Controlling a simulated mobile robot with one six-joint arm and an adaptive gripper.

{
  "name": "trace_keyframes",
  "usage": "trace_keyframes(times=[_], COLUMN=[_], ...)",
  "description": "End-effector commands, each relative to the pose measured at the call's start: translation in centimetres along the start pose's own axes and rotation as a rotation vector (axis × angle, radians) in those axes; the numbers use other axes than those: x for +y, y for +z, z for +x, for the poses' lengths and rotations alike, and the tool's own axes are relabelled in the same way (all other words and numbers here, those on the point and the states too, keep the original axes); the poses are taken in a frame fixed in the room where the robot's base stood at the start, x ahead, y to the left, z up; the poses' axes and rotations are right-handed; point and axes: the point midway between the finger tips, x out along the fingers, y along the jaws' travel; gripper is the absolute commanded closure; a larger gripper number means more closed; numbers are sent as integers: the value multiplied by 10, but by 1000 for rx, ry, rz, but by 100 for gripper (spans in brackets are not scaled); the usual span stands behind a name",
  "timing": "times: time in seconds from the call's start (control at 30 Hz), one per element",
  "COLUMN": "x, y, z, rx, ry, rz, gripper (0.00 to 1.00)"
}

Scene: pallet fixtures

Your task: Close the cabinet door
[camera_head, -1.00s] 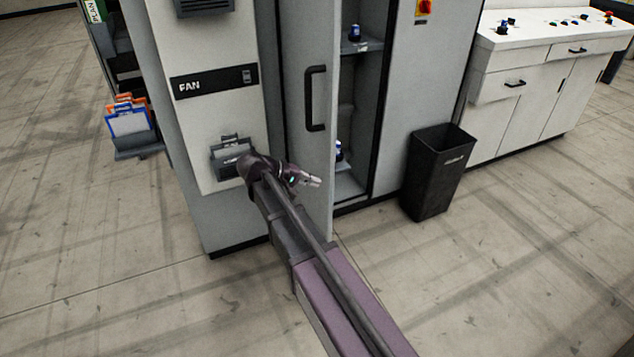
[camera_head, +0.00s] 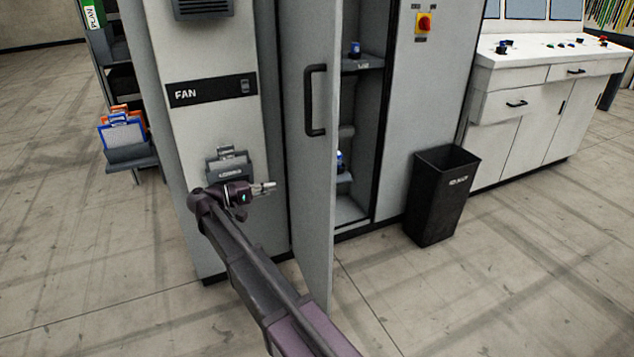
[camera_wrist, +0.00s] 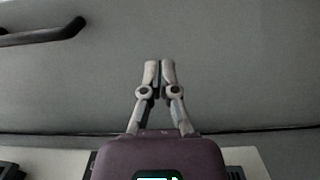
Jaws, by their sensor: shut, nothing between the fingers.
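The grey cabinet door (camera_head: 308,190) stands ajar, swung outward, with a dark gap into the cabinet on its right. Its black bar handle (camera_head: 316,100) is on its outer face; the handle also shows at the upper left of the wrist view (camera_wrist: 45,34). My gripper (camera_head: 270,187) is shut and empty, to the left of the door and below the handle, its fingers pointing toward the door's outer face. In the wrist view, the fingertips (camera_wrist: 159,65) are together in front of the grey door surface (camera_wrist: 230,60). I cannot tell whether they touch it.
Cabinet shelves (camera_head: 360,66) hold small blue-topped items. A black bin (camera_head: 440,205) stands right of the opening. The FAN panel (camera_head: 212,92) with a paper holder (camera_head: 228,165) is at left. A white control desk (camera_head: 540,80) is at right. Floor in front is clear.

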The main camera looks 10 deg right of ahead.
Motion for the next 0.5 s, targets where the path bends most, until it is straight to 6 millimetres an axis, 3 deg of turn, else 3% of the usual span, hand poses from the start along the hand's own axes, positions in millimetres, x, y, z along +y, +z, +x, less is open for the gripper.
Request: trace_keyframes(times=[0.27, 0.5], x=[0, 0], y=[0, 1], z=[3, 18], rx=[-1, -2], ry=[-2, -2], rz=[0, -1], gripper=[100, 100])
